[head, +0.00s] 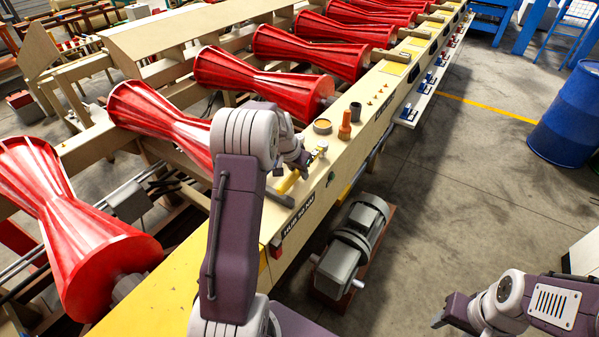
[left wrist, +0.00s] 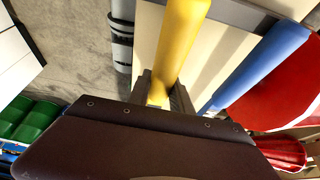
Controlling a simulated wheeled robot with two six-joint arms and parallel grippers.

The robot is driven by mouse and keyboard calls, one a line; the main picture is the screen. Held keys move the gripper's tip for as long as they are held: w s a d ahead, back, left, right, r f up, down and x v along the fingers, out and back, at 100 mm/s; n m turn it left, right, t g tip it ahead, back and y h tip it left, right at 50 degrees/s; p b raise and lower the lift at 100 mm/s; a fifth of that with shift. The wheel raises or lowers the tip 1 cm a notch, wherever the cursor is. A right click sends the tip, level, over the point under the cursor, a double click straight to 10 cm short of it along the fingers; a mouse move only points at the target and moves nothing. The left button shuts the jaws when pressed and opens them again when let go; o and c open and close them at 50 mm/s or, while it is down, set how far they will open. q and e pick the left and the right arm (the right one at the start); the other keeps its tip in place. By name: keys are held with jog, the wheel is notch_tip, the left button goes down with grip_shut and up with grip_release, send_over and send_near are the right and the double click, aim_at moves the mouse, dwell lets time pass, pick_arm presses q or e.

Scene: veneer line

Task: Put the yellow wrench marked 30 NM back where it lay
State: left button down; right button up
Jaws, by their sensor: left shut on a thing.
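A yellow wrench handle (left wrist: 178,45) fills the upper middle of the left wrist view. My left gripper (left wrist: 165,92) is shut on it, with a finger on either side. In the head view a small part of the yellow wrench (head: 287,183) shows beside my left gripper (head: 300,160), over the beige top of the roller line's frame. I cannot tell whether the wrench touches the surface. A blue handle (left wrist: 262,62) lies beside the yellow one in the wrist view. My right gripper (head: 438,320) is small at the lower right, its jaws unclear.
Red rollers (head: 160,120) line the left. A grey motor (head: 352,240) stands below the frame. The floor towards the blue barrel (head: 568,118) is clear.

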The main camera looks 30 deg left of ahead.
pick_arm(q)
jog(key=shift+f, duration=0.1)
jog(key=shift+f+b, duration=0.35)
jog(key=shift+b, duration=0.1)
jog(key=shift+f, duration=0.1)
jog(key=c, duration=1.1)
grip_release()
notch_tip(320, 180, up, 8)
jog(key=p, duration=0.6)
